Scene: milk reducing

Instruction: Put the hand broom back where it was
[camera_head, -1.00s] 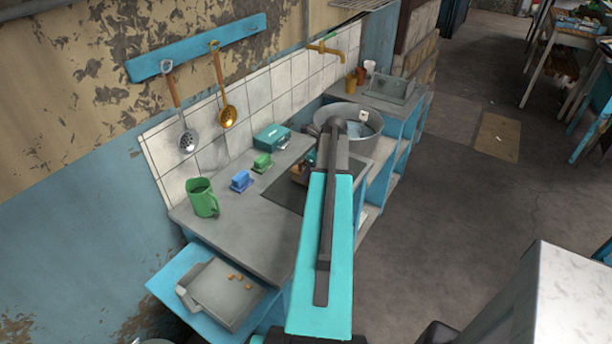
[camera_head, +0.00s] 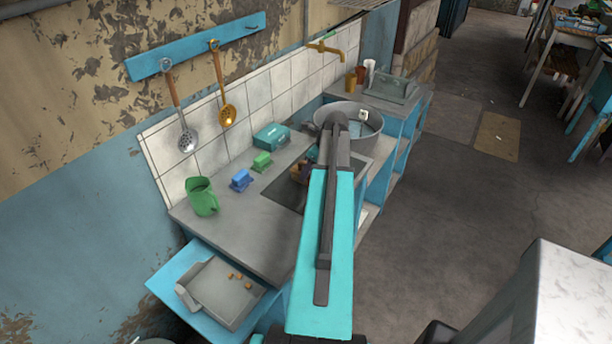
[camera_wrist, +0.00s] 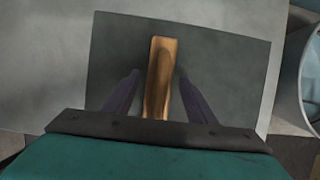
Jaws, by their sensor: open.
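A wooden handle (camera_wrist: 160,85), apparently the hand broom's, lies over a dark rectangular panel in the wrist view. My gripper (camera_wrist: 159,74) is open, with one dark finger on each side of the handle and visible gaps between. The handle's near end is hidden behind my gripper body. In the head view my arm covers most of this spot. A brown and teal thing (camera_head: 297,172) shows just left of my arm on the dark panel (camera_head: 275,193); I cannot tell whether it is the broom.
A grey dustpan-like tray (camera_head: 222,307) with several brown bits lies on a blue surface. A green mug (camera_head: 202,198), blue item (camera_head: 241,180), green item (camera_head: 262,161) and teal box (camera_head: 271,137) stand on the counter. A large metal basin (camera_head: 327,116) is behind my arm.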

